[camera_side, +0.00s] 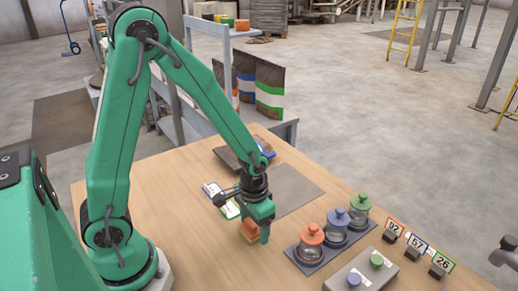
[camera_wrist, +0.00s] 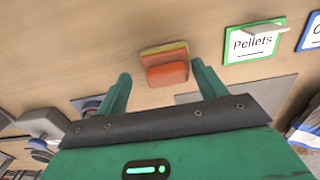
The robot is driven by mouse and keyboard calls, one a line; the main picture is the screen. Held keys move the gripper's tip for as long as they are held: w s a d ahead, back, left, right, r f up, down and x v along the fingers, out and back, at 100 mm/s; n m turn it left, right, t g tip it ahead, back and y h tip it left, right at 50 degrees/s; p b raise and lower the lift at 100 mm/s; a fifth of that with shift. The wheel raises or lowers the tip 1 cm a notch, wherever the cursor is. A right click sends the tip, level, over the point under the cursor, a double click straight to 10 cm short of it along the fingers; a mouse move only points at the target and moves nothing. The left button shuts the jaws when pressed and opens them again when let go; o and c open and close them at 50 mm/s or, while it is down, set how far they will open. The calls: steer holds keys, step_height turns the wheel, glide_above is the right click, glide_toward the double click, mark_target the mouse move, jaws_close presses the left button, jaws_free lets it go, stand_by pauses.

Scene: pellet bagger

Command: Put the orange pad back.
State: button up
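The orange pad (camera_side: 249,230) is a small block on the wooden table, below my gripper in the side view. In the wrist view the orange pad (camera_wrist: 166,74) shows a yellow band along its far edge. My gripper (camera_side: 257,226) points down over it, and one finger partly covers it in the side view. In the wrist view my gripper (camera_wrist: 160,71) is open, with one finger to each side of the pad. Gaps show between the pad and both fingers. Whether the fingertips are down at the pad's height is hard to tell.
Jars with orange (camera_side: 311,234), blue (camera_side: 338,216) and green (camera_side: 361,202) lids stand on a dark tray at right. A grey button box (camera_side: 362,270) and number cards (camera_side: 417,245) are nearby. A green-edged Pellets card (camera_wrist: 254,41) lies beside the pad. Filled bags (camera_side: 258,80) stand behind.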

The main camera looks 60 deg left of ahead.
mark_target(252, 224)
step_height(252, 224, up, 12)
steer(key=shift+r, duration=0.15)
stand_by(0.9)
stand_by(0.5)
steer(key=s+a+r+t, duration=0.3)
steer(key=s+r+t, duration=0.2)
steer(key=s+r, duration=0.3)
steer(key=shift+s+r+t, duration=0.3)
steer(key=shift+r, duration=1.15)
